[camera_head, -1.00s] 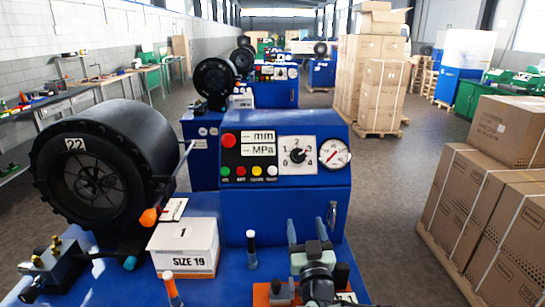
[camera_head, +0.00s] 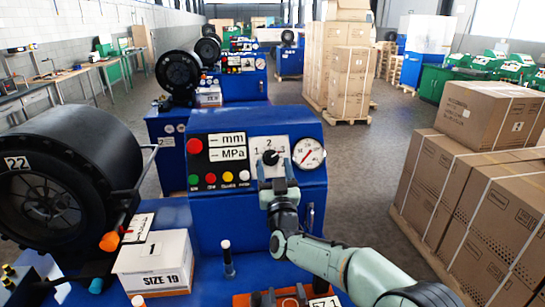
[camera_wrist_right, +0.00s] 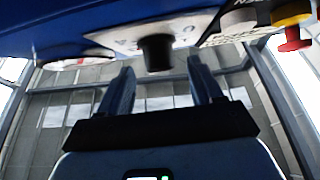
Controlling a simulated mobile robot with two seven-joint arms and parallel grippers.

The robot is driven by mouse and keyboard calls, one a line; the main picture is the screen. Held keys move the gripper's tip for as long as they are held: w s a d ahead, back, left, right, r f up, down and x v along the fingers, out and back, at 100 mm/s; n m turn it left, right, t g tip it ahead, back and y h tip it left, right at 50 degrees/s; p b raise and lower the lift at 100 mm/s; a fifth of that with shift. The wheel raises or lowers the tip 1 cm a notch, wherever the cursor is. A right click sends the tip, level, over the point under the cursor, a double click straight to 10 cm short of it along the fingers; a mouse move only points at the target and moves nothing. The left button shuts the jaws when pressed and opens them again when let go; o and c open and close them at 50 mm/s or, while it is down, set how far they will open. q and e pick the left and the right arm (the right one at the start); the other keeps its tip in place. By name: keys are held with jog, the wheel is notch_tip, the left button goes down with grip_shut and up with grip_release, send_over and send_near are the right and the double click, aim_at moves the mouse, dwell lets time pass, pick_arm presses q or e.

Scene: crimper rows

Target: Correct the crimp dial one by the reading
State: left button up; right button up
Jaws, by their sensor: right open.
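The crimp dial (camera_head: 271,157) is a black knob on a white numbered plate on the blue machine's front panel. In the head view my right gripper partly covers it; the marks 1 and 2 show, but its lower numbers are hidden. My right gripper (camera_head: 275,168) is open just in front of the dial. In the right wrist view the black knob (camera_wrist_right: 155,52) sits beyond and between the two separated fingertips (camera_wrist_right: 160,70), with no grip on it. The mm/MPa display (camera_head: 228,147) shows dashes. My left gripper is not in view.
A pressure gauge (camera_head: 309,154) is right of the dial; colored buttons (camera_head: 226,178) are below left. A SIZE 19 box (camera_head: 153,264) and a black drum marked 22 (camera_head: 80,165) stand left. A tag reading 57.1 (camera_head: 325,302) lies at the bottom. Cartons (camera_head: 440,210) stand right.

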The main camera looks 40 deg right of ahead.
aim_at(271, 157)
jog(key=shift+p+x, duration=0.3)
jog(key=shift+x, duration=1)
jog(key=c, duration=1.1)
jog(key=shift+o, duration=0.2)
